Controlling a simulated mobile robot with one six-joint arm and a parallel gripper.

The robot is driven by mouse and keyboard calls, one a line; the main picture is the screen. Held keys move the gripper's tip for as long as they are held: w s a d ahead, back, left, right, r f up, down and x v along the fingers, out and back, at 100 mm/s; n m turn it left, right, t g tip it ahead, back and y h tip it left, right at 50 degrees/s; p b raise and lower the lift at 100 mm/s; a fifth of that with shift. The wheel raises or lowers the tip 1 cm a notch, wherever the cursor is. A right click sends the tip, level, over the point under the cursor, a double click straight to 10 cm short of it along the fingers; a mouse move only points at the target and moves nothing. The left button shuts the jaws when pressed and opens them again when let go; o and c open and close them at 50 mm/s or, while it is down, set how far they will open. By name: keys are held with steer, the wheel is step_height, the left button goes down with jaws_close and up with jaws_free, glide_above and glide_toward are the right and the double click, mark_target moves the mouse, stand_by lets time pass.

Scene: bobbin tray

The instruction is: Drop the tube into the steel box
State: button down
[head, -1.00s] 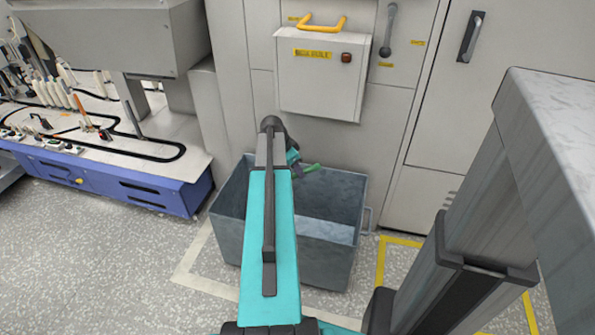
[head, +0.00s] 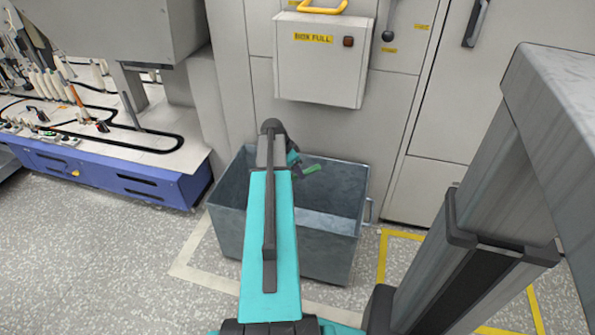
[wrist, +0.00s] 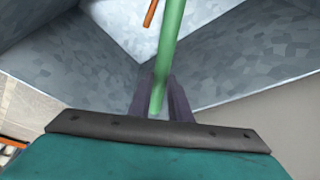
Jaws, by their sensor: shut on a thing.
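The steel box (head: 325,240) is a grey open-topped bin on the floor against the machine front. My gripper (head: 297,171) is over the box's opening, partly hidden behind my arm in the head view. It is shut on a green tube (head: 312,169). In the wrist view the tube (wrist: 171,45) stands between the two dark fingers (wrist: 161,98), with the box's inner walls (wrist: 235,55) and pale bottom behind it. An orange stick-like thing (wrist: 150,13) shows beyond the tube, inside the box.
A grey panel box (head: 320,60) labelled "BOX FULL" juts from the machine above the bin. A blue-based bench (head: 130,185) with several bobbins stands at left. Yellow floor lines (head: 400,237) lie at right. Open speckled floor is at front left.

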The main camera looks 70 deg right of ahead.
steer(key=c, duration=1.6)
jaws_free()
steer(key=shift+o, duration=0.2)
steer(key=p+v, duration=0.3)
steer(key=v, duration=1)
steer(key=shift+a+r, duration=0.2)
steer(key=shift+r, duration=0.1)
steer(key=shift+w, duration=0.1)
